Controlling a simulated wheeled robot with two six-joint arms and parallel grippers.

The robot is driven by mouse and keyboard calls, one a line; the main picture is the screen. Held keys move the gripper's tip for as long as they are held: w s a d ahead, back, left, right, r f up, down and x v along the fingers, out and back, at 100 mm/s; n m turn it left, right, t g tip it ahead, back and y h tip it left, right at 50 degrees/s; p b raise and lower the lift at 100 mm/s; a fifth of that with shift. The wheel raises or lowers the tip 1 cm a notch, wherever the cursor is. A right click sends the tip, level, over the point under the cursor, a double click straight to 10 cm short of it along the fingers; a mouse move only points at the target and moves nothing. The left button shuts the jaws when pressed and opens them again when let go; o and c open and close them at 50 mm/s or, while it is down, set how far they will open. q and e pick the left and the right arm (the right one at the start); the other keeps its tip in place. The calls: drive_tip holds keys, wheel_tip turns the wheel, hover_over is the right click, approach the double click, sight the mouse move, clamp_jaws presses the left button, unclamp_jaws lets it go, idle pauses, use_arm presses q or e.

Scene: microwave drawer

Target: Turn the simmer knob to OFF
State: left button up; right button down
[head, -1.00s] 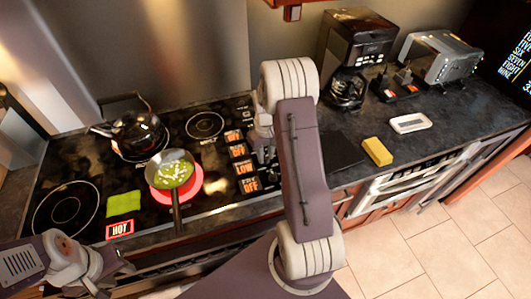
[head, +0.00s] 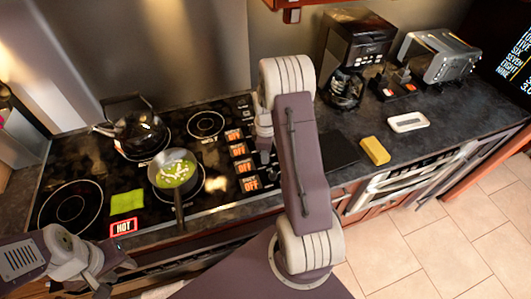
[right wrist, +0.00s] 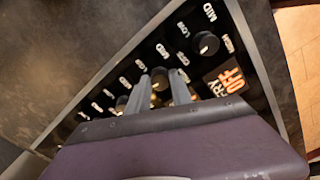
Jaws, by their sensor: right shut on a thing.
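The control panel on the cooktop's right side shows in the head view with a column of displays. The third display (head: 243,166) reads OFF. My right gripper (right wrist: 163,88) is low over the panel, shut on a knob (right wrist: 160,76), which I take to be the simmer knob. In the head view my right arm hides most of the knobs. Another knob (right wrist: 206,43) next to the FRY OFF display (right wrist: 229,78) stands free of my fingers. My left gripper (head: 101,284) is at the lower left, away from the panel; its finger opening is unclear.
A pan (head: 175,177) with green food sits on the front-middle burner, handle toward me. A kettle (head: 138,133) stands behind it. A yellow sponge (head: 375,150) lies on the right counter.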

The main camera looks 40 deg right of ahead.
drive_tip(key=shift+w+d+r+n, duration=0.1)
drive_tip(key=shift+n, duration=0.45)
drive_tip(key=shift+w+r+n, duration=0.1)
drive_tip(key=shift+n, duration=0.45)
drive_tip(key=c, duration=1.1)
unclamp_jaws()
drive_tip(key=shift+c, duration=0.2)
drive_tip(key=shift+s+f, duration=0.1)
drive_tip(key=shift+s, duration=0.05)
wheel_tip(320, 180, up, 9)
drive_tip(key=shift+b, duration=0.45)
